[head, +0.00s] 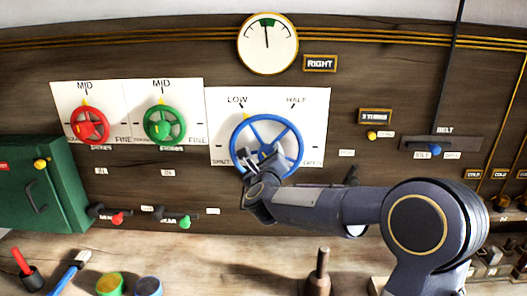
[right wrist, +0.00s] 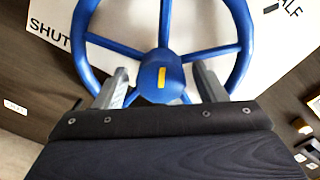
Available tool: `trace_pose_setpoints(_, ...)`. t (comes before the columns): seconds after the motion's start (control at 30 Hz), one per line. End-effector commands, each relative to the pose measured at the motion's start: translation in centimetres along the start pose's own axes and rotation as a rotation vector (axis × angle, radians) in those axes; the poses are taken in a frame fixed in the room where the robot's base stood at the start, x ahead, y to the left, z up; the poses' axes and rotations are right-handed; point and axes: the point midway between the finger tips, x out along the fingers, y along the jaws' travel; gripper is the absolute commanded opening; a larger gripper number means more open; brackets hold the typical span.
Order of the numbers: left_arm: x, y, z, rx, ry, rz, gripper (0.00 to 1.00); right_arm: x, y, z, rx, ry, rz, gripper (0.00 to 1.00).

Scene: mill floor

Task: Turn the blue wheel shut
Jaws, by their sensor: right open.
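The blue wheel (head: 299,147) is mounted on a white plate (head: 318,105) on the wooden wall. A yellow mark on the rim sits upper left, near LOW. My right gripper (head: 257,163) is at the wheel's lower left part in the head view. In the right wrist view its open fingers (right wrist: 161,88) stand on either side of the blue hub (right wrist: 160,70); I cannot tell if they touch the wheel. My left gripper is not in view.
A red wheel (head: 89,125) and a green wheel (head: 165,125) are on plates to the left. A round gauge (head: 267,43) hangs above. A green box (head: 42,185) is at left.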

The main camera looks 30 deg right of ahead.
Motion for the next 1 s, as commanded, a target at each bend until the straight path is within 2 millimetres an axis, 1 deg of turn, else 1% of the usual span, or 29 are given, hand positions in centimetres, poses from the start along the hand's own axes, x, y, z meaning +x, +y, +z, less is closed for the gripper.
trace_pose_setpoints(0.03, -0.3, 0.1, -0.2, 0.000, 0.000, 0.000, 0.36, 0.7, -0.1, 0.1, -0.002, 0.001, 0.000, 0.65)
trace_pose_setpoints(0.1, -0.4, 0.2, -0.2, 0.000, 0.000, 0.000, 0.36, 1.3, -0.1, 0.1, -0.002, 0.001, 0.001, 0.65)
trace_pose_setpoints(0.2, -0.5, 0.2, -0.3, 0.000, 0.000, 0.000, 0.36, 1.8, 0.0, 0.0, -0.001, 0.001, 0.000, 0.65)
trace_pose_setpoints(0.47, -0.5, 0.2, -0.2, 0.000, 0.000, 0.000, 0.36, 1.9, 0.0, 0.0, -0.002, 0.000, 0.001, 0.65)
trace_pose_setpoints(0.8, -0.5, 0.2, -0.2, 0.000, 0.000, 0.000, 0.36, 1.8, 0.0, 0.0, -0.002, -0.001, 0.001, 0.20)
trace_pose_setpoints(1.0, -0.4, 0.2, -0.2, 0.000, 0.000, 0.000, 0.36, 1.8, 0.0, 0.0, -0.016, -0.001, 0.002, 0.20)
